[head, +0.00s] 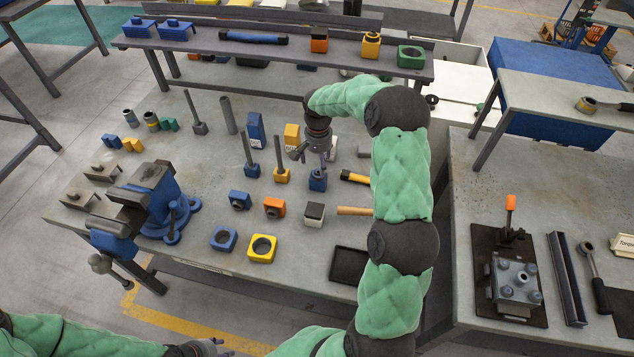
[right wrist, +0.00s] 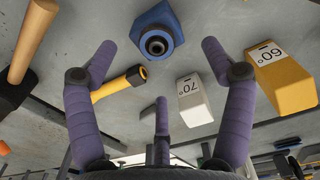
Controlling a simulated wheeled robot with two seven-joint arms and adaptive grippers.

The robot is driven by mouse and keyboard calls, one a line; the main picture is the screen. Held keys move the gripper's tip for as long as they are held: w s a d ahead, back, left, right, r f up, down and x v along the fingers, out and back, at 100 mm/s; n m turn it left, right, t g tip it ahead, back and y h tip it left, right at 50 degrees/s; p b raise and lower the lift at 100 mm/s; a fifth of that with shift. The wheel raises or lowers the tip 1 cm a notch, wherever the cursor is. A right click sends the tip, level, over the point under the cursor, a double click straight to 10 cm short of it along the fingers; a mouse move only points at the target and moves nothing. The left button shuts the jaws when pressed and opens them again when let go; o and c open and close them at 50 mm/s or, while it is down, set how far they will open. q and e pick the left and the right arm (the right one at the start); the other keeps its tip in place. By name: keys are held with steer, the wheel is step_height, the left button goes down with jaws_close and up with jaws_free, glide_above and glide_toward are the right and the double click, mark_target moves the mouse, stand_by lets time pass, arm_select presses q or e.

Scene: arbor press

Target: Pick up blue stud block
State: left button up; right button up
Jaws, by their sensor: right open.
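A blue stud block (head: 318,181) stands on the grey workbench, just below my right gripper (head: 311,157). In the right wrist view the blue stud block (right wrist: 152,28) shows its round stud end facing the camera, near the top centre. My right gripper (right wrist: 160,62) is open there, with purple fingers spread left and right of the block and apart from it. The head view hides part of the block's top behind the fingers. My left gripper (head: 205,348) shows only partly at the bottom edge, away from the block; its opening is unclear.
A blue post block (head: 251,170) and a yellow post block (head: 282,175) stand left of it. A white block (right wrist: 193,98) and yellow block (right wrist: 286,76) carry number labels. A yellow-black tool (head: 355,177) and wooden handle (head: 354,211) lie right. A vise (head: 150,195) is at left.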

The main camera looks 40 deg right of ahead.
mark_target(318, 171)
step_height(318, 171, down, 4)
steer(key=shift+f, duration=0.1)
steer(key=f, duration=0.2)
steer(key=f+b, duration=0.1)
steer(key=f, duration=0.2)
steer(key=shift+s+a, duration=0.15)
steer(key=shift+s, duration=0.05)
jaws_close()
steer(key=shift+r, duration=0.1)
